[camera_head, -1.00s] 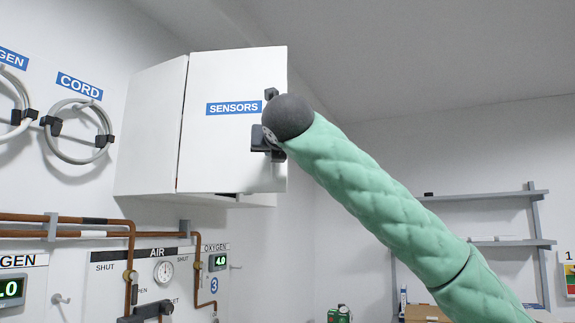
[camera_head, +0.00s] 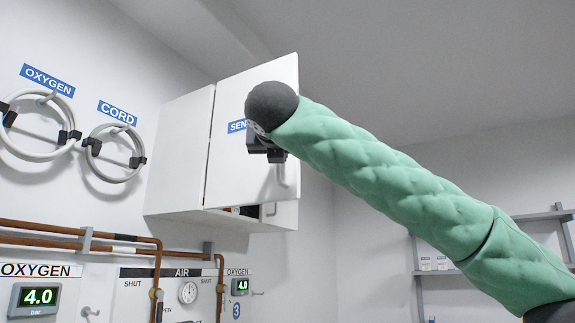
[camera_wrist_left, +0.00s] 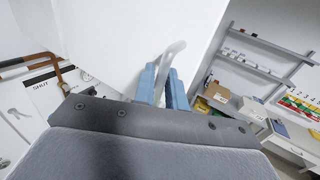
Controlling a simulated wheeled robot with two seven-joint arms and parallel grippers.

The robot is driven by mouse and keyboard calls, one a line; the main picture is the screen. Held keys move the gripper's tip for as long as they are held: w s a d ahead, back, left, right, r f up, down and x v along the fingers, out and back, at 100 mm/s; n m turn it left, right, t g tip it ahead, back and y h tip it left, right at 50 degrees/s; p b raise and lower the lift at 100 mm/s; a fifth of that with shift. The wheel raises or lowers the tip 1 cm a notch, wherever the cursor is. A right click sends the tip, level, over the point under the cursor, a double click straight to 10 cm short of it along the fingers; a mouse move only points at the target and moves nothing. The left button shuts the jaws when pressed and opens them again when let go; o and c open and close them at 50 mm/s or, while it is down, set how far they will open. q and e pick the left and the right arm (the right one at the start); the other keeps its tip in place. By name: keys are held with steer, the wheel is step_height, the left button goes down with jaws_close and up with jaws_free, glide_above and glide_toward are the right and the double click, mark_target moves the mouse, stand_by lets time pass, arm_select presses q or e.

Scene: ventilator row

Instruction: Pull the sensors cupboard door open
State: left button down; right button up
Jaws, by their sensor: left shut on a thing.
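The white sensors cupboard (camera_head: 178,160) hangs on the wall in the head view. Its door (camera_head: 235,185) stands ajar, swung out from the left edge, with a dark strip of the inside showing below it. My left gripper (camera_head: 268,152), on the green-sleeved arm reaching in from the right, is at the door's right side and hides part of the blue SENSORS label (camera_head: 236,126). In the left wrist view its blue fingers (camera_wrist_left: 163,88) are shut on the pale curved door handle (camera_wrist_left: 174,54). The handle's lower end also shows in the head view (camera_head: 281,177). My right gripper is out of view.
Copper pipes (camera_head: 100,240) and gauge panels run along the wall below the cupboard. Coiled hoses (camera_head: 115,153) hang to its left. Shelves (camera_head: 440,270) stand at the right, and cardboard boxes (camera_wrist_left: 217,92) show in the left wrist view.

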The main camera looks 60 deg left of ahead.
arm_select(q)
steer(key=shift+s+d+r, duration=0.1)
steer(key=shift+s+d, duration=0.15)
steer(key=shift+s, duration=0.25)
steer(key=c, duration=1.5)
jaws_free()
steer(key=shift+s+a, duration=0.1)
steer(key=shift+s, duration=0.05)
steer(key=b+v, duration=0.1)
steer(key=v, duration=0.6)
steer(key=shift+d, duration=0.35)
